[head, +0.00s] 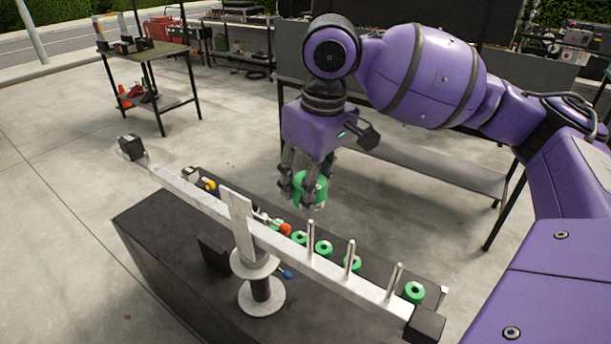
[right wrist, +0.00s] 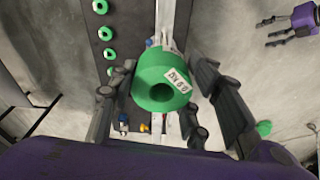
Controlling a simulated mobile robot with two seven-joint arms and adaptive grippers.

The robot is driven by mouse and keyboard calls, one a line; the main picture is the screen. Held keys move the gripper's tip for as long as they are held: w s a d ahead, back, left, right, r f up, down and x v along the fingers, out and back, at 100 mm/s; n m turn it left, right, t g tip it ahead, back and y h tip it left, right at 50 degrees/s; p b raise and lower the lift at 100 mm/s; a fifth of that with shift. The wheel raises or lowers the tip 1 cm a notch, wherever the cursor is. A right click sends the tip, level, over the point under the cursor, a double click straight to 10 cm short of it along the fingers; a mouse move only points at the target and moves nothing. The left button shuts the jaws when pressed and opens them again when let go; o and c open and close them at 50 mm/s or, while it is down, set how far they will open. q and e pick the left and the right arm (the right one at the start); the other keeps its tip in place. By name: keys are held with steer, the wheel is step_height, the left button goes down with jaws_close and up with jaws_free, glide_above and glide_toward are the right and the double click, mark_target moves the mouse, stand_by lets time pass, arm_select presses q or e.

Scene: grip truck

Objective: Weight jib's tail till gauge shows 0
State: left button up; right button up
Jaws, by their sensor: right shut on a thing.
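The jib (head: 190,195) is a long pale beam on a round stand (head: 262,298), sloping down to the right in the head view. Its right part carries upright pegs (head: 349,258) and ends in a black block (head: 424,325). My right gripper (head: 306,196) is shut on a green ring weight (head: 315,188), held in the air behind the beam. In the right wrist view this weight (right wrist: 155,92) shows a white label, too small to read surely. My left gripper (right wrist: 265,33) is open and empty at the upper right there. I cannot make out a gauge reading.
Several green weights (head: 413,291) stand on the dark bench top (head: 160,215) behind the beam. A long grey table (head: 420,165) and a small side table (head: 150,48) stand farther back.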

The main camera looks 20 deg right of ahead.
mark_target(312, 223)
steer(key=shift+s+f, duration=0.1)
steer(key=shift+s, duration=0.2)
steer(key=shift+f, duration=0.6)
steer(key=shift+w+f, duration=0.1)
steer(key=shift+f, duration=0.35)
steer(key=shift+f+b, duration=0.85)
steer(key=shift+f, duration=0.35)
steer(key=shift+f+b, duration=0.45)
steer(key=shift+f, duration=4.85)
arm_select(q)
steer(key=s+f, duration=0.1)
steer(key=s+a+f, duration=0.1)
steer(key=f, duration=0.1)
steer(key=shift+s, duration=0.1)
arm_select(e)
steer(key=shift+f, duration=0.1)
